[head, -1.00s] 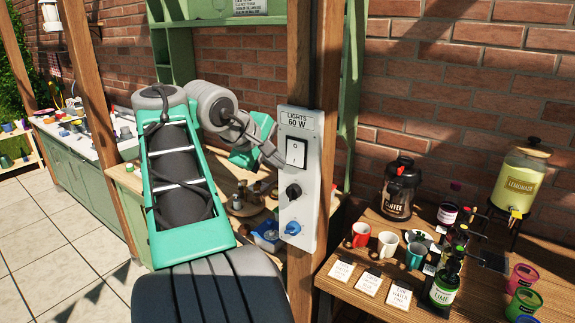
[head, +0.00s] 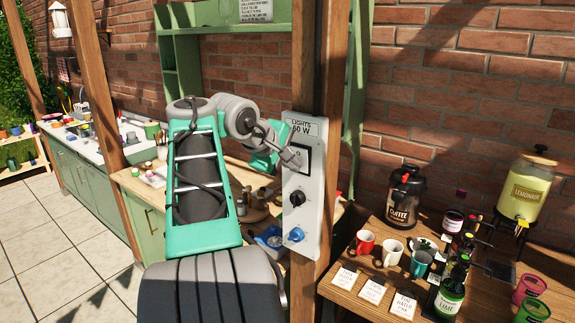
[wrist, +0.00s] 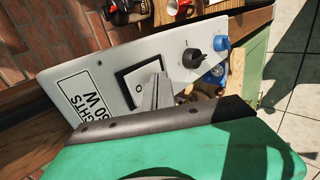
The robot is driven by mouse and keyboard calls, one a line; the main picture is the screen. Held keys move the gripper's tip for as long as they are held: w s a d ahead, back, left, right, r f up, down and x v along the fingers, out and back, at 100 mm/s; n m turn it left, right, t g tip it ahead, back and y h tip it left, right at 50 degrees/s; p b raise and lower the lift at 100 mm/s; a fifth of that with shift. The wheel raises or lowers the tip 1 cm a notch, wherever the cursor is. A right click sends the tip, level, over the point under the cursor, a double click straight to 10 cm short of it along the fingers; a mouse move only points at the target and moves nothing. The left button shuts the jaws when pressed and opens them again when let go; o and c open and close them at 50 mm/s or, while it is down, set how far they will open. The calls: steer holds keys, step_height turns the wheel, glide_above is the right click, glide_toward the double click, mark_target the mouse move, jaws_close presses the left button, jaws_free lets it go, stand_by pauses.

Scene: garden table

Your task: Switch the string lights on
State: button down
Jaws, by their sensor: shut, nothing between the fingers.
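The grey panel labelled "LIGHTS 60 W" (head: 312,225) is fixed to a wooden post. Its white rocker switch in a black frame (head: 306,158) is partly hidden by my gripper (head: 292,160). In the wrist view the switch (wrist: 131,94) shows tilted in the picture, with an "O" mark on its visible face. My gripper's fingertips (wrist: 157,91) are shut and empty, over the lower part of the switch; I cannot tell whether they touch it. Below the switch on the panel are a black knob (head: 297,198) and a blue round fitting (head: 296,235). No string lights show.
The post (head: 327,265) stands between two wooden work tops. The right table (head: 345,305) holds mugs (head: 392,250), a coffee pot (head: 404,195), bottles and a lemonade dispenser (head: 525,190). A green shelf frame (head: 180,60) and brick wall stand behind. Tiled floor lies free at left.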

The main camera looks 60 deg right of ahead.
steer(key=shift+r+p, duration=0.85)
steer(key=shift+p, duration=0.25)
steer(key=w+a+r, duration=0.1)
steer(key=a+r, duration=0.1)
steer(key=a, duration=0.4)
steer(key=w+a+r+p, duration=0.1)
steer(key=a+r, duration=0.1)
steer(key=a, duration=0.4)
steer(key=shift+w+a+r+p, duration=0.2)
steer(key=shift+a+r+p, duration=0.05)
steer(key=shift+p, duration=0.05)
